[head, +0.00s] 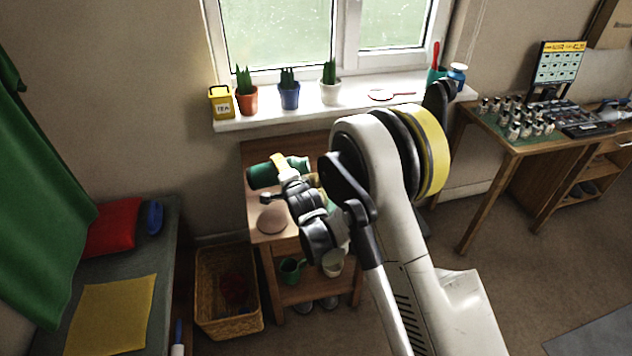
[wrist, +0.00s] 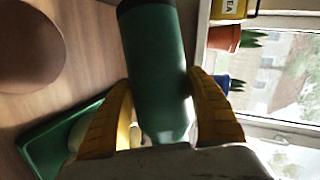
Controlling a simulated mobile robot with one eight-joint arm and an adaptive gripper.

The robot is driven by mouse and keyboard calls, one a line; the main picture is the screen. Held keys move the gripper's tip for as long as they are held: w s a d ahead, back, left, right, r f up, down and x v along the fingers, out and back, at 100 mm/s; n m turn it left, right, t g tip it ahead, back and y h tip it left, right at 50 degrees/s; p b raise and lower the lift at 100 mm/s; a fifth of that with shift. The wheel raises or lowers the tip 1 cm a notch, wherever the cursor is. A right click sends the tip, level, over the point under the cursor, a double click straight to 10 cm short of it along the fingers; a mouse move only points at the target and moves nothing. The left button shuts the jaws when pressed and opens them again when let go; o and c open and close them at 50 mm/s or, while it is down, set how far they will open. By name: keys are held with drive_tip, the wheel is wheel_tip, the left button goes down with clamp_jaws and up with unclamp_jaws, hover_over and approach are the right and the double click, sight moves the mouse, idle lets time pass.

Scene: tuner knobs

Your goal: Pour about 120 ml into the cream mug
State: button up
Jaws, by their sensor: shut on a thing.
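My gripper (head: 281,167) has yellow fingers and is shut on a dark green flask (head: 263,175) above the small wooden table. The flask looks tipped well over, close to level. In the wrist view the flask (wrist: 160,70) sits between both fingers (wrist: 163,90), its dark end towards the top edge. I see no liquid coming out. A pale mug (head: 332,267), perhaps the cream one, stands on the table's lower shelf, partly hidden by my arm. A pale thing (wrist: 77,136) on a green tray (wrist: 45,148) is partly behind the left finger; I cannot tell what it is.
A round pinkish-brown thing (head: 272,220) lies on the table's front left. A green mug (head: 291,270) is on the lower shelf. A wicker basket (head: 228,325) stands left of the table. Potted plants (head: 289,97) and a yellow tin (head: 221,102) line the windowsill (head: 245,122) behind.

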drive_tip(key=shift+d+r+m+y, duration=0.35)
drive_tip(key=shift+r+m+y, duration=0.05)
drive_tip(key=shift+r+m, duration=0.1)
drive_tip(key=shift+a, duration=0.45)
idle(1.1)
drive_tip(key=shift+f+m+t+y, duration=0.1)
drive_tip(key=shift+m+t+y, duration=0.2)
drive_tip(key=shift+m+y, duration=0.25)
idle(1.2)
drive_tip(key=shift+a+n+h, duration=0.2)
drive_tip(key=shift+n+h, duration=0.45)
drive_tip(key=shift+n, duration=0.1)
drive_tip(key=shift+a+f+n+h, duration=0.35)
drive_tip(key=shift+f+n+h, duration=0.05)
drive_tip(key=shift+f+n, duration=0.1)
drive_tip(key=shift+d+f, duration=0.1)
drive_tip(key=shift+f, duration=0.2)
drive_tip(key=shift+f+n+h, duration=0.1)
drive_tip(key=shift+n+h, duration=0.2)
idle(0.7)
